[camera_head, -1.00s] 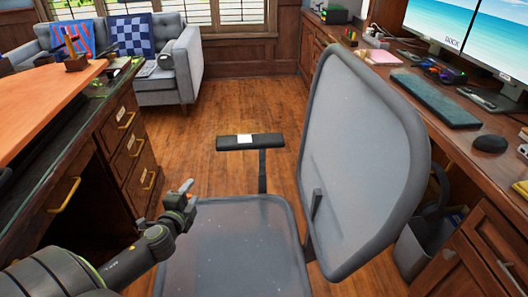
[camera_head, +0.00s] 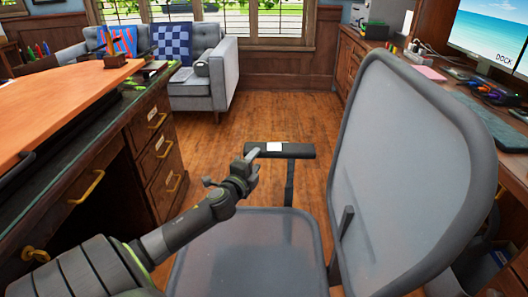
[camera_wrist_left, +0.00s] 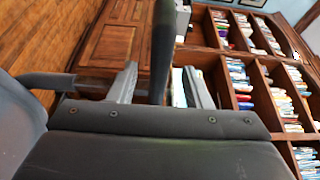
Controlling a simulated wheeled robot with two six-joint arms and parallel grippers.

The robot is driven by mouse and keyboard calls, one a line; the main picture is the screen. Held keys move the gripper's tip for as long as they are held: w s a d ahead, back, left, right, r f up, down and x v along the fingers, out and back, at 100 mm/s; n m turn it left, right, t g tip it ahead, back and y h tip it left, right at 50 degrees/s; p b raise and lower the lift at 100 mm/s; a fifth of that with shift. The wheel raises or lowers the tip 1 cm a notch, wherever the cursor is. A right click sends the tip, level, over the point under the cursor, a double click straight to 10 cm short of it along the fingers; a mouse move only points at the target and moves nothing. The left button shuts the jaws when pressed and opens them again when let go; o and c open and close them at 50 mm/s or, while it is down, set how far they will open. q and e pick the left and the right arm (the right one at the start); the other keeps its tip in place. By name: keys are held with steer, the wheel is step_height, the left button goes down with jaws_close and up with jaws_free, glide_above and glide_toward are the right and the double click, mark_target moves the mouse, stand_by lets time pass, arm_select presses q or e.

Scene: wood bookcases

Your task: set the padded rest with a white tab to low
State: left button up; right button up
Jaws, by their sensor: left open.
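The padded rest (camera_head: 300,151) is a black armrest pad on a dark upright post, on the far side of the grey office chair. A white tab (camera_head: 274,146) sits on its top. My left gripper (camera_head: 251,158) is at the pad's left end in the head view. In the left wrist view its two grey fingers (camera_wrist_left: 162,86) are apart, and a dark bar, which looks like the rest (camera_wrist_left: 164,45), shows between them. I cannot tell whether the fingers touch it. My right gripper is in neither view.
The chair seat (camera_head: 250,255) lies below my left arm, and the tall mesh backrest (camera_head: 405,165) stands to the right. A wooden desk with drawers (camera_head: 165,150) is at left, and a monitor desk at right. Open wood floor (camera_head: 275,115) lies beyond the rest.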

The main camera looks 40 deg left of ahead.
mark_target(264, 150)
arm_select(q)
steer(key=x, duration=0.5)
steer(key=shift+w+a, duration=0.15)
steer(key=shift+w, duration=0.15)
steer(key=shift+w+a, duration=0.2)
steer(key=shift+w, duration=0.45)
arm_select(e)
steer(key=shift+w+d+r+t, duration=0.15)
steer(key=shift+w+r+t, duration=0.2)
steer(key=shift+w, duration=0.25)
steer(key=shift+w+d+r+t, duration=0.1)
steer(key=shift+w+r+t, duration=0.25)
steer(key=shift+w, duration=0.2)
arm_select(q)
jaws_close()
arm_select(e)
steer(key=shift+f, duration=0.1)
